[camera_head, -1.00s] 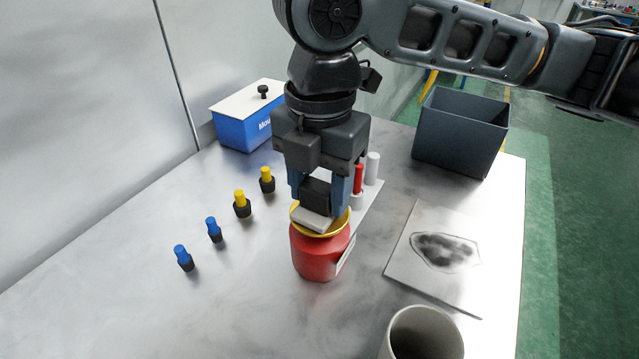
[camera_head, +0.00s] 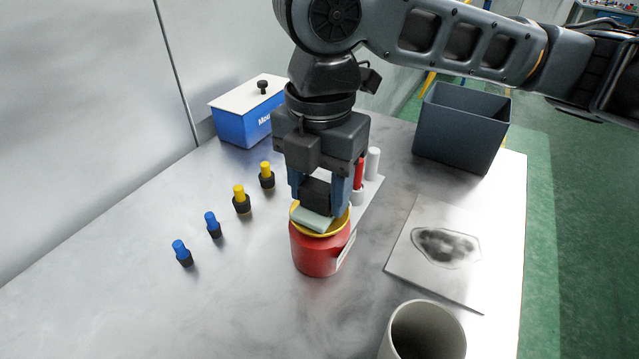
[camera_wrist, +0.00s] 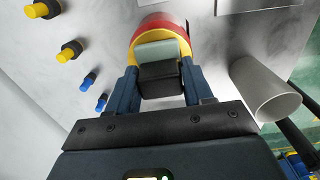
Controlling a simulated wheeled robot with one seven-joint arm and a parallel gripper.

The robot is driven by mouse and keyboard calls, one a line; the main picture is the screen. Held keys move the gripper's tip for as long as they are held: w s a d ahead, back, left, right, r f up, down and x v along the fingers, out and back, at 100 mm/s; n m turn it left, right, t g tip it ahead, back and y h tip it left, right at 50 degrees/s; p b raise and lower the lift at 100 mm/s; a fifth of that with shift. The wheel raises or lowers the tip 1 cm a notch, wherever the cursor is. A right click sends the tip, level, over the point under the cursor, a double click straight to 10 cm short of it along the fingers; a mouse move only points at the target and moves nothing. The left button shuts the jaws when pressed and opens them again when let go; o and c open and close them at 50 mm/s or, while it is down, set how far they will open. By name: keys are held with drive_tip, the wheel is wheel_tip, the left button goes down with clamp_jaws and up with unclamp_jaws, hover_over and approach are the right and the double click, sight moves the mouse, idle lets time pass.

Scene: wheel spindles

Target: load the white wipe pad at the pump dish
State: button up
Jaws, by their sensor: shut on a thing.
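My gripper (camera_head: 318,200) points down over the red pump can (camera_head: 315,252) with its yellow dish rim (camera_head: 338,228). It is shut on the black grip block of the wipe pad (camera_head: 312,217). The pad face now looks pale green and sits at the dish, apparently touching it. In the wrist view the pad (camera_wrist: 163,50) lies over the dish (camera_wrist: 140,35), with the black block (camera_wrist: 160,80) between the fingers (camera_wrist: 160,88). The fingers hide part of the dish.
A stained plate (camera_head: 430,285) lies to the right, with a grey cup (camera_head: 425,325) in front. A dark bin (camera_head: 460,130) and a blue box (camera_head: 245,120) stand behind. Blue pegs (camera_head: 212,224) and yellow pegs (camera_head: 241,198) stand left. A red peg (camera_head: 358,173) stands behind the can.

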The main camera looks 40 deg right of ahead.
sight(320, 185)
idle(0.5)
drive_tip(key=shift+r+p, duration=3.15)
drive_tip(key=shift+r, duration=0.4)
